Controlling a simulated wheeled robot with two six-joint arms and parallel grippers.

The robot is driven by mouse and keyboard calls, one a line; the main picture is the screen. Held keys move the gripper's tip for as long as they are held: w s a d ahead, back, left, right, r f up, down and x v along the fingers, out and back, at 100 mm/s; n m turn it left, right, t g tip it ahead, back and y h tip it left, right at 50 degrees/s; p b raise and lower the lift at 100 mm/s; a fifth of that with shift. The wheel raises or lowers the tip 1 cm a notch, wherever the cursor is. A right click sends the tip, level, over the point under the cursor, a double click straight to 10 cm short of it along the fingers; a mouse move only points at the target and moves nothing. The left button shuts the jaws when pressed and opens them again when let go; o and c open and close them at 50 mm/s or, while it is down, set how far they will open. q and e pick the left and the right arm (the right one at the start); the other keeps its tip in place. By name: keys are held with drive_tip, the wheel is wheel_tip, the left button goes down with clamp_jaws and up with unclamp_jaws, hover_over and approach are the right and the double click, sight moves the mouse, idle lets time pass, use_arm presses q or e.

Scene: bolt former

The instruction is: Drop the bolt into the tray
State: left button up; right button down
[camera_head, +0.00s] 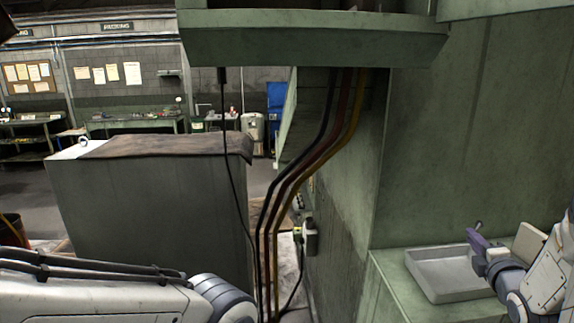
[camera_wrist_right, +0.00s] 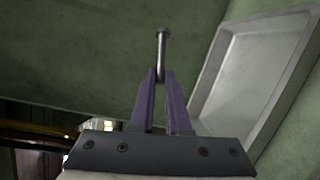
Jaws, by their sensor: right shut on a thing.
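The bolt (camera_wrist_right: 162,54) is a slim grey metal pin with a round head. In the right wrist view it sticks out from between the purple fingertips of my right gripper (camera_wrist_right: 158,82), which is shut on it. In the head view the right gripper (camera_head: 476,240) is at the far right, by the tray, with the bolt tip (camera_head: 479,226) just showing. The tray (camera_head: 425,259) is a shallow grey rectangular pan; in the right wrist view it lies to the right of the fingers (camera_wrist_right: 205,95). My left arm crosses the bottom left; its gripper is not seen.
The tray sits on a green ledge (camera_head: 388,267) against a tall green machine wall (camera_head: 455,120). Dark, red and yellow cables (camera_head: 300,180) hang in the middle. A large grey cabinet (camera_head: 150,210) stands at the left. Workbenches (camera_head: 135,123) are far behind.

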drive_tip(key=shift+w+f+b, duration=0.1)
drive_tip(key=shift+f+b, duration=1.4)
drive_tip(key=shift+f, duration=1.45)
drive_tip(key=c, duration=0.8)
unclamp_jaws()
drive_tip(key=b+v, duration=0.6)
drive_tip(key=v, duration=0.4)
drive_tip(key=shift+s, duration=0.3)
